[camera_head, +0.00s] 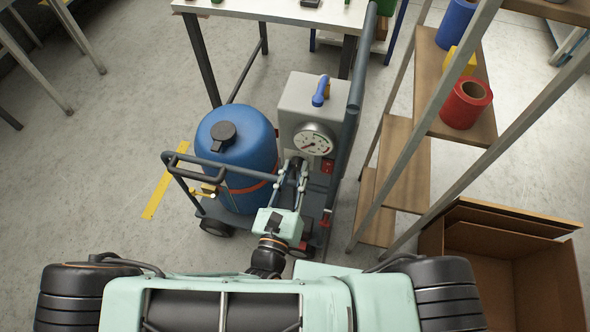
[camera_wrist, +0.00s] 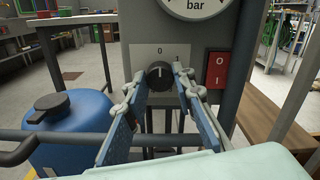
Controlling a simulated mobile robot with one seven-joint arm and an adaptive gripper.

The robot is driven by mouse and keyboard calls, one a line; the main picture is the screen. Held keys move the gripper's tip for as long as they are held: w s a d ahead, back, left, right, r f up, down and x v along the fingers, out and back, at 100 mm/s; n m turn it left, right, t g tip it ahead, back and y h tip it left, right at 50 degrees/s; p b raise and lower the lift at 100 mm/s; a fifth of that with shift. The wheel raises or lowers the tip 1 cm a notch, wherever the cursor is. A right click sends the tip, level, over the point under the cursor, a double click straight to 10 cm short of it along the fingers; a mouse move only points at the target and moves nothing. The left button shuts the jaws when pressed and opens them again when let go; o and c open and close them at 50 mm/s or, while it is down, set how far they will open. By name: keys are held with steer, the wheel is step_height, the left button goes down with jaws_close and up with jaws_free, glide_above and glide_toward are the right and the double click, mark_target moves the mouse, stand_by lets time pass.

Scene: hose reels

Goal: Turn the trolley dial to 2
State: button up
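The trolley dial (camera_wrist: 160,74) is a round black knob on the grey panel, under the gauge. Its pale mark points up, towards the printed 0. A second label to the right is partly hidden by my right finger. My gripper (camera_wrist: 159,78) is open, with one blue-padded finger on each side of the dial; a small gap seems to show on both sides, and I cannot tell whether the tips reach it. In the head view my gripper (camera_head: 292,172) is in front of the trolley's grey box (camera_head: 301,95), below the gauge, and largely hides the dial.
A pressure gauge (camera_head: 314,140) sits above the dial and a red switch (camera_wrist: 217,70) to its right. A blue tank (camera_head: 237,150) and dark handle rail (camera_head: 215,164) stand left. A shelf with red (camera_head: 466,103) and blue rolls and a cardboard box (camera_head: 510,260) are right.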

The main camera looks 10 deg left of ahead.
jaws_close()
steer(key=shift+m, duration=0.3)
steer(key=m, duration=0.5)
steer(key=m+b, duration=0.2)
steer(key=m, duration=0.4)
steer(key=shift+f+m, duration=0.1)
steer(key=shift+m, duration=0.2)
steer(key=m+b, duration=0.2)
steer(key=m, duration=0.3)
steer(key=shift+b, duration=0.35)
steer(key=shift+m+b, duration=0.75)
steer(key=shift+m, duration=0.65)
